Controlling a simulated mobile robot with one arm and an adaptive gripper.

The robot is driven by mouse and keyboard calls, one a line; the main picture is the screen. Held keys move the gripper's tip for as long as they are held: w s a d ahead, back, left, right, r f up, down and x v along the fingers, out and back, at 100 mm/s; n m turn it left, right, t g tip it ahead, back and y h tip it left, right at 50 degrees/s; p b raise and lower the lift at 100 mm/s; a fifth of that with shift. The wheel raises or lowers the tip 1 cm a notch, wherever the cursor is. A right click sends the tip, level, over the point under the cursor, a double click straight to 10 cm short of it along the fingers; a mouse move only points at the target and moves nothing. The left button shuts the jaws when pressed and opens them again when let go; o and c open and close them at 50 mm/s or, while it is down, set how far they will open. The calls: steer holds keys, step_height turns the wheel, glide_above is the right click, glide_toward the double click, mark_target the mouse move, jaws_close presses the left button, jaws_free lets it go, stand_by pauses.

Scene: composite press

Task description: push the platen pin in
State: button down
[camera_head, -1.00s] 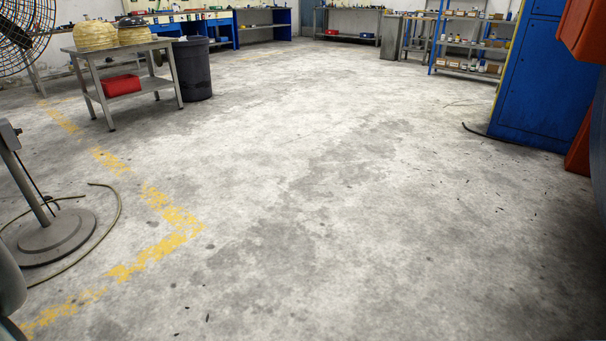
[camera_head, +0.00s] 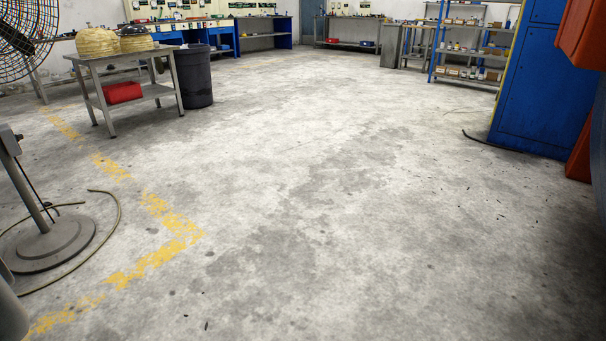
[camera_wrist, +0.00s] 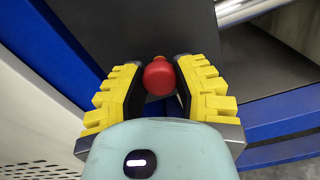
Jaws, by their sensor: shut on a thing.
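In the wrist view, my gripper (camera_wrist: 158,84) has its two yellow-padded fingers shut on a red rounded knob (camera_wrist: 159,76), which I take to be the head of the platen pin. The knob sits between the fingertips, in front of a dark flat surface (camera_wrist: 120,30). Whatever lies behind the knob is hidden, so I cannot tell how far in the pin is. The head view shows neither the pin nor my gripper.
In the wrist view, blue frame bars (camera_wrist: 285,110) cross beside the dark surface, and a shiny metal cylinder (camera_wrist: 240,10) is at the top right. In the head view, a pedestal fan base (camera_head: 55,240) and hose lie at left, a blue cabinet (camera_head: 535,85) at right. The middle floor is clear.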

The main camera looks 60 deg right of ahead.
steer(key=c, duration=0.6)
jaws_free()
steer(key=shift+c, duration=0.2)
steer(key=d, duration=1.2)
steer(key=shift+s, duration=0.4)
